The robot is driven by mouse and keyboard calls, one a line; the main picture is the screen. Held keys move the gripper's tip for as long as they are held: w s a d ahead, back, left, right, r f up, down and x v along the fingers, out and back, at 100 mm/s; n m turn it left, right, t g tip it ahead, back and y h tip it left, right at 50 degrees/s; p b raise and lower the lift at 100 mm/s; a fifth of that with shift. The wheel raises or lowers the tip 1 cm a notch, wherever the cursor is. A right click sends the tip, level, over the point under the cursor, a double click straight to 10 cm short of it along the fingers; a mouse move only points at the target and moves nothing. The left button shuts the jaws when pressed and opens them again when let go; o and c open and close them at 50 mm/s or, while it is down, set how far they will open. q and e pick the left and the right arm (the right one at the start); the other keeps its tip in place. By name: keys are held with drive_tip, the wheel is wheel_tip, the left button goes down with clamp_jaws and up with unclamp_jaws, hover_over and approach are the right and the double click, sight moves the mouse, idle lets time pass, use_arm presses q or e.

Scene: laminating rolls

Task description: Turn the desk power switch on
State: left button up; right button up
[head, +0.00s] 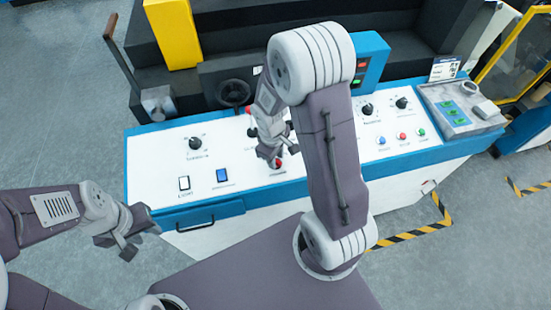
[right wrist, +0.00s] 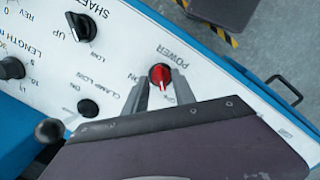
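The power switch is a red rotary knob (right wrist: 160,75) on the white desk panel, labelled POWER, with ON and OFF marks beside it. Its pale pointer line faces the partly covered OFF mark. In the head view the red knob (head: 276,163) shows just below my right gripper (head: 279,152). In the right wrist view my right gripper (right wrist: 159,80) is open, with one finger on each side of the knob; I cannot tell whether they touch it. My left gripper (head: 116,246) hangs empty and open in front of the desk's left end.
The desk (head: 160,150) carries several other black knobs, a light switch (head: 184,183), a blue switch (head: 222,175) and coloured buttons (head: 402,136). A black knob (right wrist: 88,108) sits near the right gripper. A drawer handle (head: 195,223) is on the front.

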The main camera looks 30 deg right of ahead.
drive_tip(key=shift+s+d+f, duration=0.1)
drive_tip(key=shift+s+f, duration=0.05)
drive_tip(key=shift+f, duration=0.2)
drive_tip(key=shift+c, duration=0.3)
drive_tip(key=shift+w, duration=0.2)
clamp_jaws()
